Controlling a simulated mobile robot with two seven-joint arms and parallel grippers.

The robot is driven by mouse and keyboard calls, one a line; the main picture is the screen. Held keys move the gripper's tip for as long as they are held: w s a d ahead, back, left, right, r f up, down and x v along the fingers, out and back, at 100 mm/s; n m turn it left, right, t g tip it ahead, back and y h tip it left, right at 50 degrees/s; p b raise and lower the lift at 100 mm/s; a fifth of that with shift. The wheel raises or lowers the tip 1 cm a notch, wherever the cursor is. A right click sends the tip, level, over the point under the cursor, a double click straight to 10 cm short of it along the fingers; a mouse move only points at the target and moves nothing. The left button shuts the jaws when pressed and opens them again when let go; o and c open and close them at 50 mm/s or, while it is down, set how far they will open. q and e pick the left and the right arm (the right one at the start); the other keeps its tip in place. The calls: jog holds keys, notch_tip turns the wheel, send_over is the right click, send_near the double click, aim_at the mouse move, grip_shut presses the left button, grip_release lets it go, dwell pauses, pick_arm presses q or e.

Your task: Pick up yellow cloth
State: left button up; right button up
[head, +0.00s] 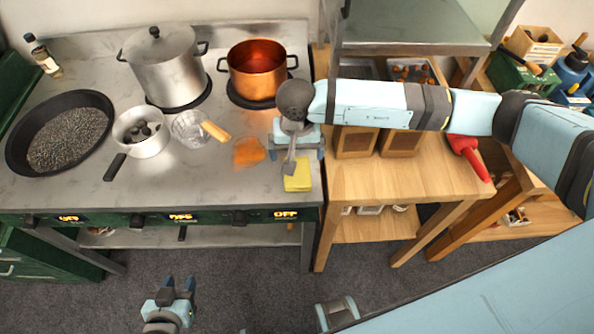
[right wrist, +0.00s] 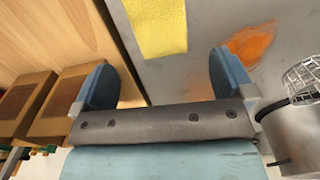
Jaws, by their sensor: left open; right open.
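The yellow cloth (head: 298,178) lies flat on the steel counter near its front right corner. It also shows at the top of the right wrist view (right wrist: 155,28), ahead of the fingertips and between their lines. My right gripper (head: 297,152) is over the counter just behind the cloth, with its arm coming in from the right. In the right wrist view its two blue fingers (right wrist: 162,80) are wide apart with nothing between them. My left gripper (head: 178,286) is open and empty, over the floor in front of the counter.
An orange patch (head: 249,152) lies left of the cloth. A wire basket with wooden handle (head: 215,131), small pot (head: 142,145), dark pan (head: 101,103), steel pot (head: 163,68) and copper pot (head: 257,83) stand on the counter. A wooden table (head: 355,180) adjoins on the right.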

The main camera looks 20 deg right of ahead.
aim_at(297, 170)
notch_tip(297, 170, down, 2)
jog(key=shift+f, duration=0.25)
notch_tip(297, 170, down, 4)
jog(key=shift+s+f+p, duration=0.1)
jog(key=shift+f+p, duration=0.05)
jog(key=shift+p, duration=0.7)
jog(key=shift+f, duration=0.45)
jog(key=shift+c, duration=0.2)
jog(key=c, duration=0.9)
